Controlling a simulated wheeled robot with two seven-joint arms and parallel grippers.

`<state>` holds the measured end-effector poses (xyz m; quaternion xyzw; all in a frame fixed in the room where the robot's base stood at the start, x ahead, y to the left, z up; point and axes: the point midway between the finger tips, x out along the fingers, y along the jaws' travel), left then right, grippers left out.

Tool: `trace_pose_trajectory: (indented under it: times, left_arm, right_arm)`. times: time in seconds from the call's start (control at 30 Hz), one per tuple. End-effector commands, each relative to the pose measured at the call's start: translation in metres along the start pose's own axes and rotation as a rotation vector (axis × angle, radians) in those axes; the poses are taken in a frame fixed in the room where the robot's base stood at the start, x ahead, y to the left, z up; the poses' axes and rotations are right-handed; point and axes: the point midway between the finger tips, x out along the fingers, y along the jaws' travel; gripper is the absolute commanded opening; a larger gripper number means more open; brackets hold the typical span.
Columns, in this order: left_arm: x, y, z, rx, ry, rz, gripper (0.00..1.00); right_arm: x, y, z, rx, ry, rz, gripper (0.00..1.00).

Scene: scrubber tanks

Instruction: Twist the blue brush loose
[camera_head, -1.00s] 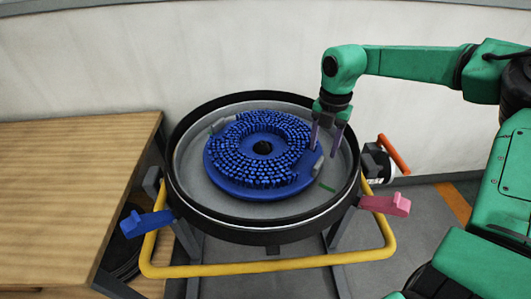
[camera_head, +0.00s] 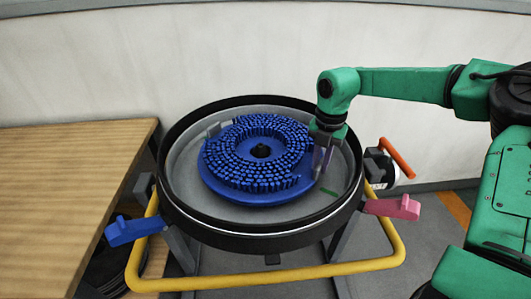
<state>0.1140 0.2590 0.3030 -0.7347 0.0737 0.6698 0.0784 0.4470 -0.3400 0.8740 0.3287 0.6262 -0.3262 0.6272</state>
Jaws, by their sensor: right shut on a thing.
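The blue brush (camera_head: 250,192) is a round disc with several rings of bristles and a dark hub in its middle. It sits bristles up inside the round, black-rimmed tank (camera_head: 262,239). My right gripper (camera_head: 321,170) points down at the brush's right edge, inside the tank. It is shut on the grey tab at that edge, and its fingers mostly hide the tab. My left gripper is not in view.
A yellow tube frame (camera_head: 270,280) runs around the tank's front. A blue lever (camera_head: 132,230) sticks out at front left, a pink lever (camera_head: 393,207) at right. An orange handle (camera_head: 397,158) stands right of the tank. A wooden table (camera_head: 60,190) is at left.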

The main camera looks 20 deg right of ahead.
Motion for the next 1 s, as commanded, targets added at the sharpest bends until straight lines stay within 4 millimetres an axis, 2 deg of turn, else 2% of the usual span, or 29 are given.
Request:
trace_pose_trajectory:
  times: [0.7, 1.0]
  left_arm:
    - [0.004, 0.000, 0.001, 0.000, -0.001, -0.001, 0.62]
    - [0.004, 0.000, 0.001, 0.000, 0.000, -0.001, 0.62]
  right_arm:
    - [0.000, 0.003, 0.028, -0.146, -0.003, 0.001, 0.00]
    - [0.000, 0.002, 0.029, -0.156, -0.001, -0.001, 0.00]
